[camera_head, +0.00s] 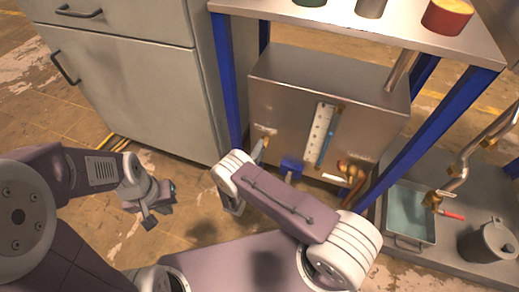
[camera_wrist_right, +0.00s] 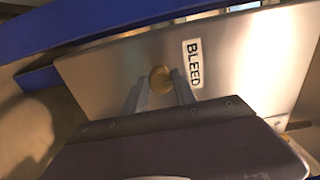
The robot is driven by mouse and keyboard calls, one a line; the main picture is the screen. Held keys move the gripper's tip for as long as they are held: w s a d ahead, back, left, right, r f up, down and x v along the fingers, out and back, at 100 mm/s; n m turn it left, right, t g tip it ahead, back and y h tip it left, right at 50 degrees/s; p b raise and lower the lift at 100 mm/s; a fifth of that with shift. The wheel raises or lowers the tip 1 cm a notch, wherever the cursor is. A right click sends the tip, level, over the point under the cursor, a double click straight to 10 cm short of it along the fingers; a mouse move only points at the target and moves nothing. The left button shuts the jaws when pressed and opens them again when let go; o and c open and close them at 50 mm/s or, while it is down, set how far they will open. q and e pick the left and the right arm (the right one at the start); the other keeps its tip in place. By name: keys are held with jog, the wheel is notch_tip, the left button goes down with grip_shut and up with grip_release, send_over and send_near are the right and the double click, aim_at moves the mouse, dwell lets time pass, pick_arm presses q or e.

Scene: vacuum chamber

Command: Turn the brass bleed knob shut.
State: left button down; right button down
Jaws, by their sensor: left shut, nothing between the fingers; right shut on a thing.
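The brass bleed knob (camera_wrist_right: 160,79) is on the front of a steel box, beside a label reading BLEED (camera_wrist_right: 194,64). My right gripper (camera_wrist_right: 158,92) is shut on the knob, with one finger on each side of it. In the head view, my right gripper (camera_head: 258,150) reaches the lower left of the steel box (camera_head: 285,97), and the knob there is mostly hidden behind it. My left gripper (camera_head: 168,192) is shut and empty, low over the floor in front of the grey cabinet.
The box sits under a steel-topped table with blue legs (camera_head: 228,85). A sight gauge (camera_head: 323,133) and a blue part (camera_head: 291,166) are on its front. A grey cabinet (camera_head: 125,75) stands left. A tray (camera_head: 409,213) and lidded pot (camera_head: 487,241) are at right.

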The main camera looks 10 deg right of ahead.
dwell(0.4)
jog(key=c, duration=1)
grip_release()
jog(key=p+v, duration=0.3)
jog(key=v, duration=0.6)
jog(key=shift+p, duration=0.3)
